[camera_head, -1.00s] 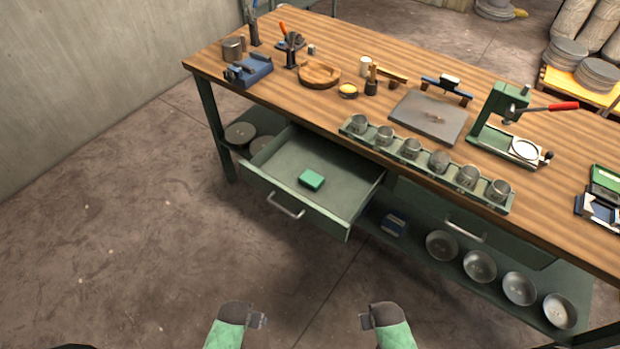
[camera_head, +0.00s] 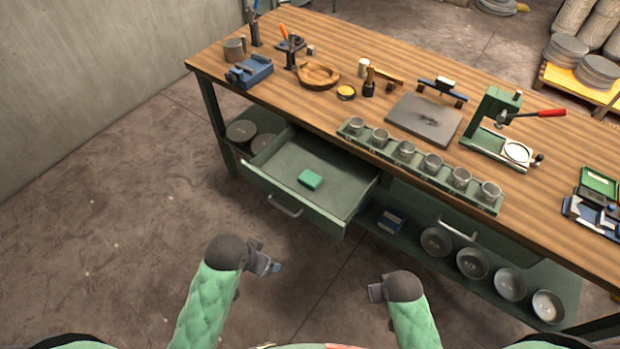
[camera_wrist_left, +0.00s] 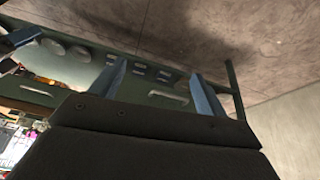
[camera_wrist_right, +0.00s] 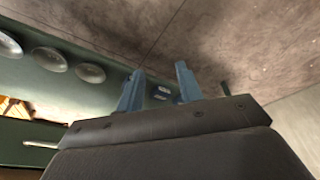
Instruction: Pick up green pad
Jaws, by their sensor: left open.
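The green pad (camera_head: 310,179) is a small block lying flat inside the open drawer (camera_head: 345,199) of the workbench, near the drawer's middle. My left gripper (camera_head: 270,264) is in front of the drawer, below and left of the pad in the head view, apart from it. Its two fingers stand apart and empty in the left wrist view (camera_wrist_left: 158,92). My right gripper (camera_head: 374,292) is farther right in front of the bench. Its fingers are apart with nothing between them in the right wrist view (camera_wrist_right: 158,90). The pad cannot be made out in either wrist view.
The drawer handle (camera_head: 285,207) sticks out at the front. The wooden benchtop (camera_head: 330,105) holds a green rack (camera_head: 420,165) of metal cups and a green press (camera_head: 497,125). Several metal bowls (camera_head: 472,262) and a blue box (camera_head: 390,221) sit on the lower shelf. The floor in front is clear.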

